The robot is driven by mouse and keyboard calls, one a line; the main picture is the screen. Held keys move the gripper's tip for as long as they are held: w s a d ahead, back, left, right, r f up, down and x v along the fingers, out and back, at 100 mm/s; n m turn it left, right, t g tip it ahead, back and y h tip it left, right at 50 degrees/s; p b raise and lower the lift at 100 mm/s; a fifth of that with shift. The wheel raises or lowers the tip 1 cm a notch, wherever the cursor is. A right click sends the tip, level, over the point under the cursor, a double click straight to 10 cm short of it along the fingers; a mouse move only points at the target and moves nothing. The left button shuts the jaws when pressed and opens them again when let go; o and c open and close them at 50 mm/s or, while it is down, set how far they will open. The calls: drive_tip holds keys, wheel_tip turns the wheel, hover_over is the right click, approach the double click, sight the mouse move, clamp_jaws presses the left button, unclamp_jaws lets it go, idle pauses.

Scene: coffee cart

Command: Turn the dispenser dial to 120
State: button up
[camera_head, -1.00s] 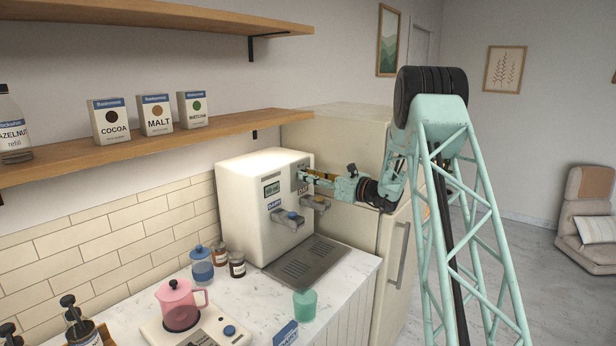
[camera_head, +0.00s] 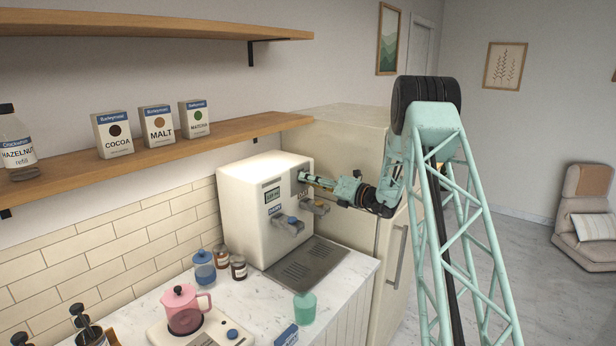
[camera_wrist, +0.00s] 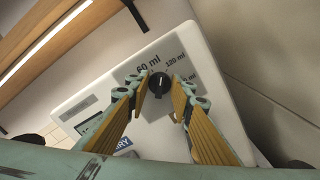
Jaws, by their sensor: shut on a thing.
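The dispenser (camera_head: 240,205) is a white box on the counter with a small display (camera_head: 272,194) on its front. The dial's pointer is too small to read surely. My gripper (camera_wrist: 160,90) has its fingertips on either side of the dial and is shut on it. In the head view my gripper (camera_head: 308,179) reaches the upper right of the dispenser's front, hiding the dial.
Two spouts (camera_head: 290,222) stick out below the dial over a metal drip tray (camera_head: 306,262). A fridge (camera_head: 345,135) stands close on the right.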

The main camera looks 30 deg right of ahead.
drive_tip(key=shift+m+p, duration=1.25)
drive_tip(key=shift+m, duration=0.75)
drive_tip(key=o, duration=0.8)
drive_tip(key=shift+s+d, duration=0.1)
drive_tip(key=shift+v, duration=5.9)
